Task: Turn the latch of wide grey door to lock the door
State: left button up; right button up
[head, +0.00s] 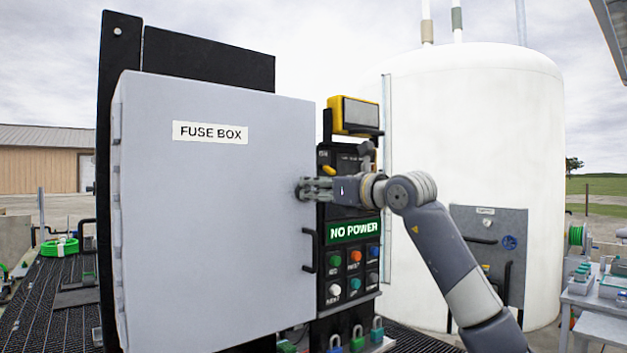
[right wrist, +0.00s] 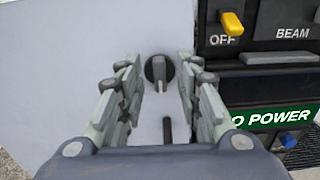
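The wide grey door (head: 215,210) with the "FUSE BOX" label stands in front of me and looks shut. Its latch (right wrist: 159,72), a dark round knob with a grey grip bar, shows in the right wrist view. The bar points roughly up and down in that view. My right gripper (right wrist: 158,92) is open, with one finger on each side of the latch and a visible gap to both. In the head view the right gripper (head: 302,188) is at the door's right edge and hides the latch. My left gripper is not in view.
A black handle (head: 309,250) is on the door below the gripper. A control panel with a "NO POWER" sign (head: 353,231), several buttons and a yellow-framed lamp (head: 356,115) stands just right of the door. Several padlocks (head: 357,338) hang below. A white tank (head: 470,120) stands behind.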

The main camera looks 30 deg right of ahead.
jog(key=shift+w+a, duration=0.1)
jog(key=shift+w, duration=0.85)
jog(key=shift+c, duration=0.6)
grip_shut()
